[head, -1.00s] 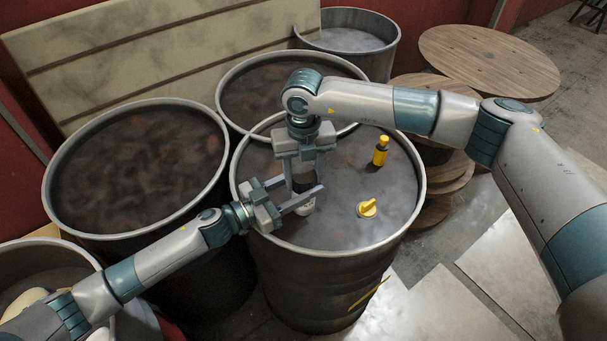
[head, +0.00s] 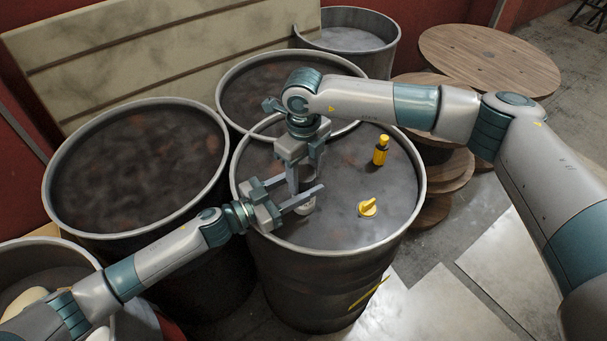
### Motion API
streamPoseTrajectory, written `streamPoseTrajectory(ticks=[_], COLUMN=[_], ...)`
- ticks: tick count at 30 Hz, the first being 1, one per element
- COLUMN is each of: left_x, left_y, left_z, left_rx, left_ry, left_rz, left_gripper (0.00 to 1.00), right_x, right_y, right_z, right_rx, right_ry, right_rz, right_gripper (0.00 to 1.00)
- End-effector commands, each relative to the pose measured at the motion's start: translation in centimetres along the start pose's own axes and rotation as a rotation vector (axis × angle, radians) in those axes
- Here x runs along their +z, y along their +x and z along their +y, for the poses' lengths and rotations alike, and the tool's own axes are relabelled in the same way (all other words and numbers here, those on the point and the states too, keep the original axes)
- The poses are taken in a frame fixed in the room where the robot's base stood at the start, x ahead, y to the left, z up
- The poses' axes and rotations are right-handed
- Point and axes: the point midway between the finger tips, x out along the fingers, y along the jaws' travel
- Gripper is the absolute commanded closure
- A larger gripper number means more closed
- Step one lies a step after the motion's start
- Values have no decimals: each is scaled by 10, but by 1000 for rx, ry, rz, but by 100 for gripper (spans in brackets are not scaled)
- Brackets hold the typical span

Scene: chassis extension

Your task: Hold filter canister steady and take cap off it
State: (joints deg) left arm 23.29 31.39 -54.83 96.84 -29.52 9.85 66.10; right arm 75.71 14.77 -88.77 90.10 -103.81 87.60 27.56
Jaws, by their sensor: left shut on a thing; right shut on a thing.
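The filter canister (head: 306,207) stands on the top of the front drum (head: 345,222), near its left side. Only a small pale lower part of it shows; the rest is hidden by my fingers. My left gripper (head: 306,192) reaches in from the left, shut on the canister low down. My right gripper (head: 304,176) points down from above, shut around the canister's upper end, where the cap is. The cap itself is hidden behind the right fingers, so I cannot tell whether it is still seated.
A yellow and black bottle (head: 380,151) and a yellow knob-like piece (head: 367,208) stand on the same drum top, right of the grippers. Other drums (head: 135,170) stand close at the left and behind. Round wooden discs (head: 490,58) are at the right.

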Motion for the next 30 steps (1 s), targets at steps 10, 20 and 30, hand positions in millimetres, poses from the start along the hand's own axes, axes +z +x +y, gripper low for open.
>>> streamPoseTrajectory(ticks=[10,20,30], left_x=[0,0,0], left_y=[0,0,0], left_z=[0,0,0], left_rx=[0,-1,-1], left_ry=[0,0,0], left_rz=[0,0,0], left_gripper=[100,100,100], right_x=[0,0,0], right_y=[0,-12,-44], right_z=[0,0,0], right_rx=[-1,-1,-1], right_ry=[3,3,4], right_rz=[0,-1,0], right_gripper=[36,36,36])
